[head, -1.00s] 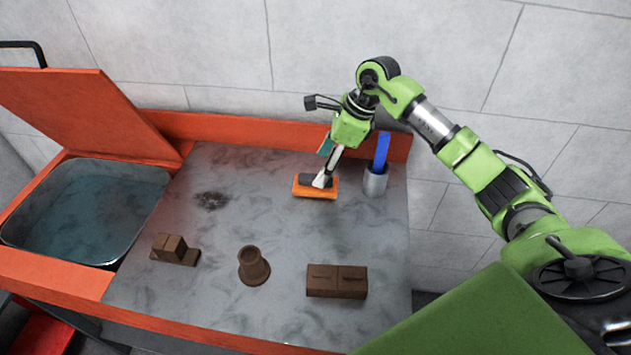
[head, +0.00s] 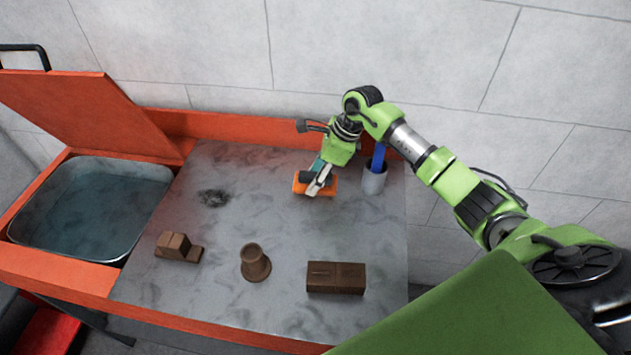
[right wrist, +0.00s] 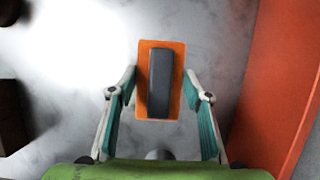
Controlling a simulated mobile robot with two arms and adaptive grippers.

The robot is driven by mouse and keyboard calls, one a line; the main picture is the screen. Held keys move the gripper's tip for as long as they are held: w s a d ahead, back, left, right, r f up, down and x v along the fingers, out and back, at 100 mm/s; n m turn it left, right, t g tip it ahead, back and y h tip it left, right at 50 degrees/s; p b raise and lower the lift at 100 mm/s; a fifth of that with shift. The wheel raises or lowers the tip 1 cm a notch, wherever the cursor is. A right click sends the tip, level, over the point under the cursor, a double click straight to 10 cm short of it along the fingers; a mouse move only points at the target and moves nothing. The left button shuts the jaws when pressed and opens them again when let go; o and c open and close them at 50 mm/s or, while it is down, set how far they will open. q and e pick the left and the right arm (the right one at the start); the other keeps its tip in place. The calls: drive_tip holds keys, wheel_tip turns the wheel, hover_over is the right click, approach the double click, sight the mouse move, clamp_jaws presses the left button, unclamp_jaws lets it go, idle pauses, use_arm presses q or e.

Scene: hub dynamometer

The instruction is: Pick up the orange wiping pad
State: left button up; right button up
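The orange wiping pad (head: 300,188) lies on the grey worktop, near its back right part. It has a dark raised handle block on top. In the right wrist view the pad (right wrist: 144,101) is in the upper middle, with its dark handle (right wrist: 160,82) lengthwise. My right gripper (head: 319,185) is over the pad, its fingers partly covering it in the head view. In the right wrist view my right gripper (right wrist: 159,80) is open, with one finger on each side of the handle and nothing held. Whether the fingers touch the pad cannot be told. My left gripper is not in view.
A grey cup (head: 374,182) with a blue item stands close right of the pad. Brown pieces, a stepped block (head: 178,247), a flared cylinder (head: 254,264) and a box (head: 336,278), stand toward the front. A water basin (head: 90,210) is left; an orange rim (head: 225,125) runs behind.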

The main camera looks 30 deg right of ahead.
sight(310, 175)
idle(0.3)
drive_tip(key=shift+r+b, duration=0.45)
wheel_tip(310, 175, up, 2)
drive_tip(key=shift+a+r+b, duration=0.15)
drive_tip(key=shift+r+b, duration=0.1)
drive_tip(key=shift+b, duration=0.5)
drive_tip(key=s+a+r+b, duration=0.4)
drive_tip(key=s+a+r, duration=0.4)
drive_tip(key=a, duration=0.3)
drive_tip(key=shift+a+r, duration=0.15)
drive_tip(key=shift+r, duration=0.7)
drive_tip(key=shift+o, duration=0.5)
